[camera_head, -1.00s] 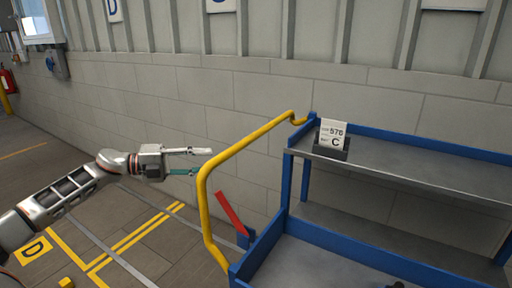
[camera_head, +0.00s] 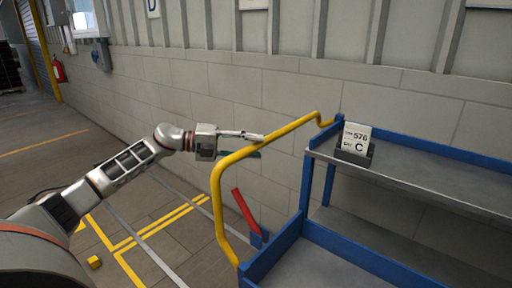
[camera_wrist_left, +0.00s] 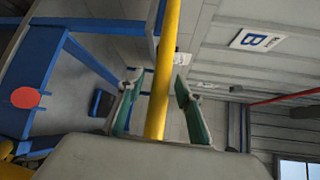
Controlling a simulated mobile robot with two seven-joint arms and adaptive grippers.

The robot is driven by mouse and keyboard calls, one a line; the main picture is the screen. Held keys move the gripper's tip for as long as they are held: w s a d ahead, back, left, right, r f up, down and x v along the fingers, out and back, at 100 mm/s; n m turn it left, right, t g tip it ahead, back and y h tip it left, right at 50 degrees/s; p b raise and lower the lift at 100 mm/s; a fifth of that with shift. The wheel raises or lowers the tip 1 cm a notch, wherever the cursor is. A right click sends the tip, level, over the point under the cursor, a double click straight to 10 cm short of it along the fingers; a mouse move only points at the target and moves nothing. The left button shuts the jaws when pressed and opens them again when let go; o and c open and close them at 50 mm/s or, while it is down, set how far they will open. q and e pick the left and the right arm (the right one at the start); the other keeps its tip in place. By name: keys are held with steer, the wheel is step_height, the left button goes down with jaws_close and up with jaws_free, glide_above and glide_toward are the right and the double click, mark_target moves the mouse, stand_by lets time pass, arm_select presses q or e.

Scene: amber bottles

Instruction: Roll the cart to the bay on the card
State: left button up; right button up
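The cart has blue rails, grey shelves (camera_head: 430,178) and a yellow handle (camera_head: 217,195) on its left side. A card (camera_head: 354,137) stands in a dark holder on the top shelf and reads 576 and bay C. My left gripper (camera_head: 250,145) is at the upper part of the handle. In the left wrist view the yellow bar (camera_wrist_left: 164,75) runs between its two green-padded fingers (camera_wrist_left: 158,103), which stand apart with gaps beside the bar. A red lever (camera_head: 244,211) tilts up at the cart's lower left corner. My right gripper is not seen.
A block wall (camera_head: 130,80) runs behind the cart. Yellow and grey floor lines (camera_head: 150,232) and a small yellow block (camera_head: 94,262) lie left. A red extinguisher (camera_head: 58,70) hangs far left. A wall sign B (camera_wrist_left: 257,40) shows in the wrist view.

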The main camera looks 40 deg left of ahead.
arm_select(q)
steer(key=shift+w+d, duration=0.4)
steer(key=shift+f, duration=0.1)
jaws_close()
